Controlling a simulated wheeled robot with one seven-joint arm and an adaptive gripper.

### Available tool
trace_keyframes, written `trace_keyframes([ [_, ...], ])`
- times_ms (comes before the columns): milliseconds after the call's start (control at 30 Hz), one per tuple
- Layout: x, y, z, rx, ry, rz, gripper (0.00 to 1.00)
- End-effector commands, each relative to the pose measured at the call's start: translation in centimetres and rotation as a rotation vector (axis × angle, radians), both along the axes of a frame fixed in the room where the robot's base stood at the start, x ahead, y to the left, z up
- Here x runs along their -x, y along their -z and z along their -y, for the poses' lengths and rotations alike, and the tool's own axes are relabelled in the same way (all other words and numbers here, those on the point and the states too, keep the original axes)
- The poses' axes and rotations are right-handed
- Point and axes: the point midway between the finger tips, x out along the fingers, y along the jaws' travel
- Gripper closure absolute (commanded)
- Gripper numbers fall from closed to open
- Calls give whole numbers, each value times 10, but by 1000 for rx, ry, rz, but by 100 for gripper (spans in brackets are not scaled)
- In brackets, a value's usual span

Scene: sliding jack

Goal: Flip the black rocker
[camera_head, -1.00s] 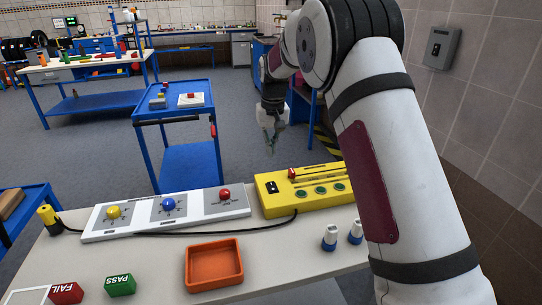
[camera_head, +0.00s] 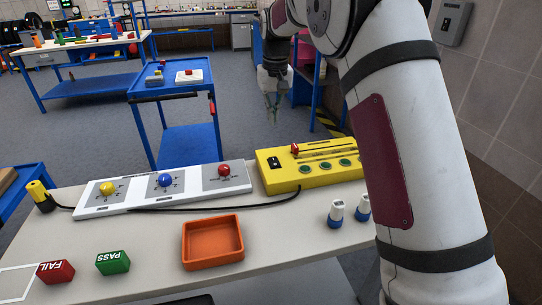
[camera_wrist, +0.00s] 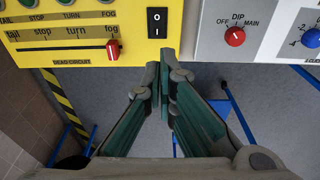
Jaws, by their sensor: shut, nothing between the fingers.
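The black rocker (camera_wrist: 157,23) is a black switch with white marks, set in the yellow panel (camera_wrist: 88,28) near its edge. It also shows at the left end of the yellow box (camera_head: 262,175) in the head view, as a small black rocker (camera_head: 274,162). My gripper (camera_wrist: 163,72) is shut and empty in the wrist view. Its fingertips appear just below the rocker in the picture, and I see no contact. In the head view my gripper (camera_head: 272,112) hangs above and behind the box, fingers pointing down.
A red slider (camera_wrist: 113,46) sits beside the rocker. A grey-white panel with red (camera_head: 224,170), blue (camera_head: 166,180) and yellow (camera_head: 106,188) knobs stands left of the box. A black cable crosses the table.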

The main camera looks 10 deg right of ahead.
Motion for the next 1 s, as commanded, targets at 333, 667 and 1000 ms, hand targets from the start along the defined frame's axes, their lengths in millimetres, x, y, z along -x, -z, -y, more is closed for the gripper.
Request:
trace_keyframes([
  [333, 0, -1, 0, 0, 0, 0, 100],
  [667, -3, 26, 0, 0, 0, -3, 100],
  [1000, -11, 92, 0, 0, 1, -4, 100],
])
